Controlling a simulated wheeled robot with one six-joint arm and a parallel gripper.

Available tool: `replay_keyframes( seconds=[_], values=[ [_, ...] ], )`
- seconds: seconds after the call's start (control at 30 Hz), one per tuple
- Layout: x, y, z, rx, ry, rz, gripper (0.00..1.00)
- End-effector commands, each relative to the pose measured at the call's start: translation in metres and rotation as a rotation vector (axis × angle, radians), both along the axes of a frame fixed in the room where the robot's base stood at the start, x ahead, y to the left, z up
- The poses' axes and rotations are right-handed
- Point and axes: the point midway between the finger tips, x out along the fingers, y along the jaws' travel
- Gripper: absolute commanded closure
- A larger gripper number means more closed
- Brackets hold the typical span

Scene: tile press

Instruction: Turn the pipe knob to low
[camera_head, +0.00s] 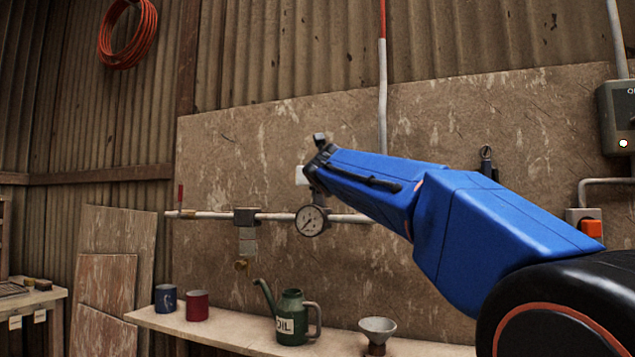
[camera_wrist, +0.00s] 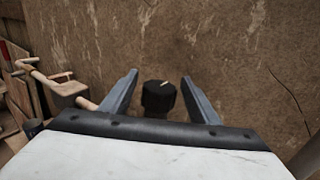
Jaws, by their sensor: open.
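The black pipe knob (camera_wrist: 158,100) shows in the wrist view, with a short pale mark on its top that slants up to the right. My gripper (camera_wrist: 160,78) is open, with one finger on each side of the knob and a gap visible at both sides. No contact shows. In the head view my gripper (camera_head: 318,155) is in front of the wall board, above the pipe (camera_head: 350,218), and I cannot make out the knob there. A white plate (camera_head: 301,175) is partly hidden behind my gripper. The low setting cannot be read.
A round gauge (camera_head: 310,221) sits on the pipe just below my gripper. Below, a shelf (camera_head: 220,328) holds two mugs, a green oil can (camera_head: 291,318) and a funnel (camera_head: 377,328).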

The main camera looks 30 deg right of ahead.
Motion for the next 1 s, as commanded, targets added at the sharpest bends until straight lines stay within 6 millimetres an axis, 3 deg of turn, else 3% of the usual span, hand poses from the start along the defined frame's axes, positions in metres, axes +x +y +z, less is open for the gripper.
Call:
replay_keyframes(
  seconds=[0.27, 1.0],
  values=[
    [-0.015, 0.007, 0.001, 0.0, -0.001, 0.001, 0.45],
    [-0.135, 0.063, 0.0, 0.0, -0.001, 0.002, 0.45]
  ],
)
